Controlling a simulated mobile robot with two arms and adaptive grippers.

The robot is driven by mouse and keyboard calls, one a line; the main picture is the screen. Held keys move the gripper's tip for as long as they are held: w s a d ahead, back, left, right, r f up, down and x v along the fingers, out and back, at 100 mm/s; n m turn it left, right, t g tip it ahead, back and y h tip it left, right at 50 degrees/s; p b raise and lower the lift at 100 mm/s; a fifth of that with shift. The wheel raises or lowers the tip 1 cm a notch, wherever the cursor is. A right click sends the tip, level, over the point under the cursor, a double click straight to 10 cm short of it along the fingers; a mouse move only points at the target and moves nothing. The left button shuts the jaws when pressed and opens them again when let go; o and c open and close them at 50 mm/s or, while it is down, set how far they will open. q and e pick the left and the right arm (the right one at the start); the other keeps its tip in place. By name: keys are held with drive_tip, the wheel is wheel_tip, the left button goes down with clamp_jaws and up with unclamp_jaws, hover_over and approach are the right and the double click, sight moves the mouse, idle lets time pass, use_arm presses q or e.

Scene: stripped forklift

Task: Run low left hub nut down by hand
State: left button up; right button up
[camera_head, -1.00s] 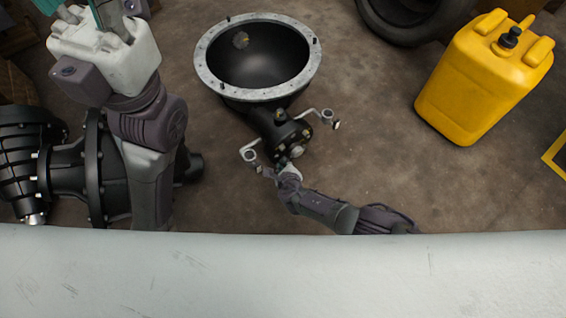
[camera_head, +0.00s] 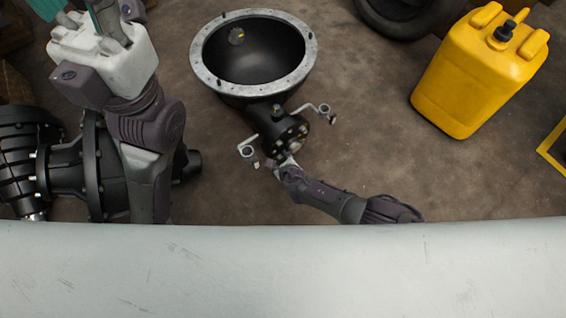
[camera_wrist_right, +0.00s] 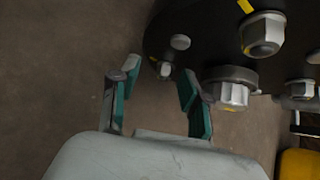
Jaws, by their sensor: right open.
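The black hub (camera_head: 286,133), with bolts around its end face, is at the near end of a black axle housing. My right gripper (camera_head: 284,158) is at the lower edge of that face. In the right wrist view, the gripper (camera_wrist_right: 157,88) is open, its teal-padded fingers apart. A small light nut or stud end (camera_wrist_right: 164,69) shows near the gap, just beyond the fingertips; I cannot tell whether anything touches it. Larger hub nuts (camera_wrist_right: 263,34) are to the right. My left gripper (camera_head: 85,12) is at the top left, fingers apart, tips cut off by the frame edge.
The housing's wide bowl (camera_head: 254,55) opens behind the hub. Two bent silver brackets (camera_head: 247,151) (camera_head: 325,109) stick out beside it. A yellow canister (camera_head: 477,72) and a tyre (camera_head: 396,17) are at the right. Another black axle assembly (camera_head: 70,168) is at the left. Floor right of the hub is clear.

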drive_tip(key=shift+s+d+r, duration=0.1)
drive_tip(key=shift+s+r, duration=0.2)
drive_tip(key=shift+s, duration=0.2)
drive_tip(key=v, duration=0.6)
drive_tip(key=shift+r, duration=0.15)
